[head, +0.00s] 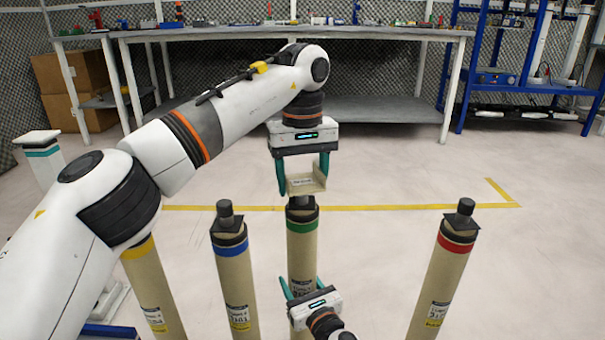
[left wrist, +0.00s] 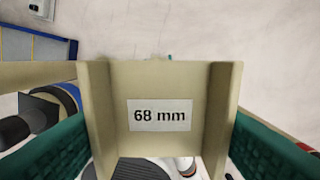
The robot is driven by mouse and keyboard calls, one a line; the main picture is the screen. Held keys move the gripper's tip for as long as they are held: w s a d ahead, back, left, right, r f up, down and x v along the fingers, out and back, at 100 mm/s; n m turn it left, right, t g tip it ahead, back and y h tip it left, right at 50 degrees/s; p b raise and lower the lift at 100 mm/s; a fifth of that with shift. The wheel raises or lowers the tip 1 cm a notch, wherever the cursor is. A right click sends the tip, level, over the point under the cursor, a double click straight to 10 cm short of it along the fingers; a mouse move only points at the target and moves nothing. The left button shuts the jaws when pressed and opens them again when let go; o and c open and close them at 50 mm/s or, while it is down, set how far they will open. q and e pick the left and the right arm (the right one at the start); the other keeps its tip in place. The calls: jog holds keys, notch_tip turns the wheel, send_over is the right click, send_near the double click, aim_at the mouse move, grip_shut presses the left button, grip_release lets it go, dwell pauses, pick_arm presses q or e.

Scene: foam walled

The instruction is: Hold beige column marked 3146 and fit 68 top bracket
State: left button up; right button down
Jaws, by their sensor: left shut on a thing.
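My left gripper (head: 303,172) is shut on the beige 68 mm bracket (head: 307,186), just above the green-banded beige column (head: 303,243). In the left wrist view the bracket (left wrist: 105,105) spans between the teal fingers, and its label reads "68 mm". The bracket appears just above the column's dark top; contact cannot be told. My right gripper (head: 302,288) is low, with its teal fingers on either side of the same column. Whether they press on it is unclear. The column's label is partly hidden and its number is not readable.
Other beige columns stand around: yellow-banded (head: 155,290), blue-banded (head: 236,285) and red-banded (head: 442,280). A workbench (head: 400,33) with small items stands behind, a blue rack (head: 520,70) at back right. Floor between the columns and bench is open, with yellow tape.

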aim_at(303, 182)
pick_arm(q)
jog(key=shift+f, duration=0.85)
jog(key=o, duration=1.2)
jog(key=shift+c, duration=0.2)
notch_tip(303, 182, up, 10)
jog(key=shift+r, duration=1)
pick_arm(e)
jog(key=shift+c, duration=1.9)
grip_release()
